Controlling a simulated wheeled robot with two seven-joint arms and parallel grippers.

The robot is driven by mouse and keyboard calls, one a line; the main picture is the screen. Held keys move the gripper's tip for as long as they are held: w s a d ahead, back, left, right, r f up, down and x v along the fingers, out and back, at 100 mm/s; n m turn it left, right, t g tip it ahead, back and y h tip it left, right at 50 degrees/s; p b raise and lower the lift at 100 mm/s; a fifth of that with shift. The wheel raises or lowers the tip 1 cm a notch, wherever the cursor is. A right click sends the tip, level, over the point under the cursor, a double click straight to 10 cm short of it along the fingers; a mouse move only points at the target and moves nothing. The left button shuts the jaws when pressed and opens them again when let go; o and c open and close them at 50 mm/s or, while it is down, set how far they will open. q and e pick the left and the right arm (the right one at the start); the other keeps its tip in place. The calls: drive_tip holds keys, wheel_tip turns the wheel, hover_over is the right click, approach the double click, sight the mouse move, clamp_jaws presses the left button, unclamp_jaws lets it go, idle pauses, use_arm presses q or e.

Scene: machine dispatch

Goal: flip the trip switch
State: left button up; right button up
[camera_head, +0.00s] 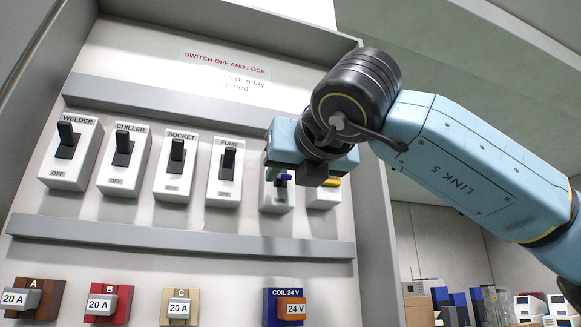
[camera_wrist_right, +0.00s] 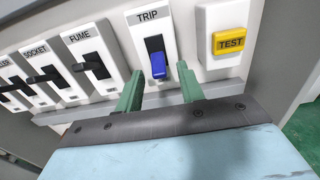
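The trip switch (camera_wrist_right: 155,45) is a white block labelled TRIP, with a dark slot and a blue-tipped lever (camera_wrist_right: 158,66). In the wrist view the blue tip shows at the lower end of the slot. In the head view the switch (camera_head: 277,200) is partly hidden behind my right gripper (camera_head: 279,176). The green fingers of my right gripper (camera_wrist_right: 160,76) are apart, one on each side of the blue lever, with nothing held between them. I cannot tell whether either finger touches the lever. My left gripper is not in view.
The fume switch (camera_head: 226,172) stands left of the trip switch, in a row with several others. Ledges run above and below the row (camera_head: 180,236). Coloured fuse blocks (camera_head: 109,302) sit lower down.

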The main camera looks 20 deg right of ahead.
sight(282, 173)
clamp_jaws()
wheel_tip(282, 173, up, 4)
drive_tip(key=g+p, duration=0.2)
drive_tip(key=p, duration=0.2)
drive_tip(key=g+p, duration=0.3)
drive_tip(key=p, duration=0.1)
drive_tip(key=g+p, duration=0.2)
drive_tip(key=p, duration=0.3)
drive_tip(key=shift+w+r+g, duration=0.1)
drive_tip(key=shift+r+g, duration=0.15)
drive_tip(key=shift+g, duration=0.15)
drive_tip(key=shift+w+r+g+p, duration=0.25)
drive_tip(key=shift+g+p, duration=0.5)
drive_tip(key=shift+g, duration=0.25)
unclamp_jaws()
